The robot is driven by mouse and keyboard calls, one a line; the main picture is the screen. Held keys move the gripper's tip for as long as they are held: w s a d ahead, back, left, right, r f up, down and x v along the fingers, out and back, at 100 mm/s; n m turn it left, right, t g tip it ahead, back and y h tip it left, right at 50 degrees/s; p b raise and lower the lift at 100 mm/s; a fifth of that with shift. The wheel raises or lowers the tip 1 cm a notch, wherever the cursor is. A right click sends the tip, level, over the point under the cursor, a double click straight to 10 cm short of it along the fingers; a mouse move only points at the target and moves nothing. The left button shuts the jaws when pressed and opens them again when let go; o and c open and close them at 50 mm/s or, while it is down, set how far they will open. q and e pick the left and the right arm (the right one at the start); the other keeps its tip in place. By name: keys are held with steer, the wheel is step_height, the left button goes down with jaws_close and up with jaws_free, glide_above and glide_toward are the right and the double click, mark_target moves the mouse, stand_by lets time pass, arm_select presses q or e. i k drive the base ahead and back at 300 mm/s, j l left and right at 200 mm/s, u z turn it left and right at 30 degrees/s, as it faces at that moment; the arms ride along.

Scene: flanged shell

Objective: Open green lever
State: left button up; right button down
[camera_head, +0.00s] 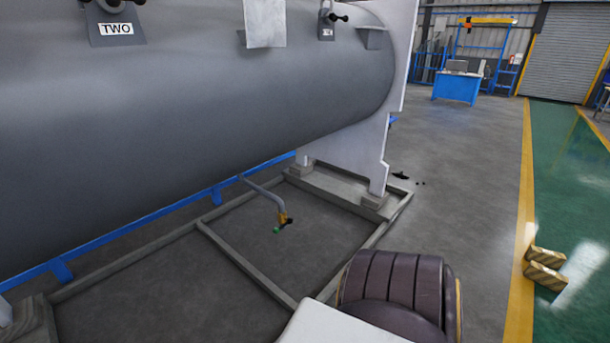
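A thin grey pipe (262,192) comes out from under the large grey tank and bends down. At its lower end is a small brass-coloured valve (283,217). A small green part, which looks like the green lever (277,230), sits at the valve's lower left. A dark piece sticks out on the valve's right side. The lever is too small to tell its exact angle. Neither of my grippers shows in the head view.
The grey tank (180,130) fills the left and hangs over the valve. A white support plate (350,150) stands on a low floor frame (235,258) whose bars run below the valve. Striped blocks (545,268) lie on the right. Grey floor (465,180) between is mostly clear.

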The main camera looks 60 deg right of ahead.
mark_target(276, 230)
steer(key=z, duration=1.85)
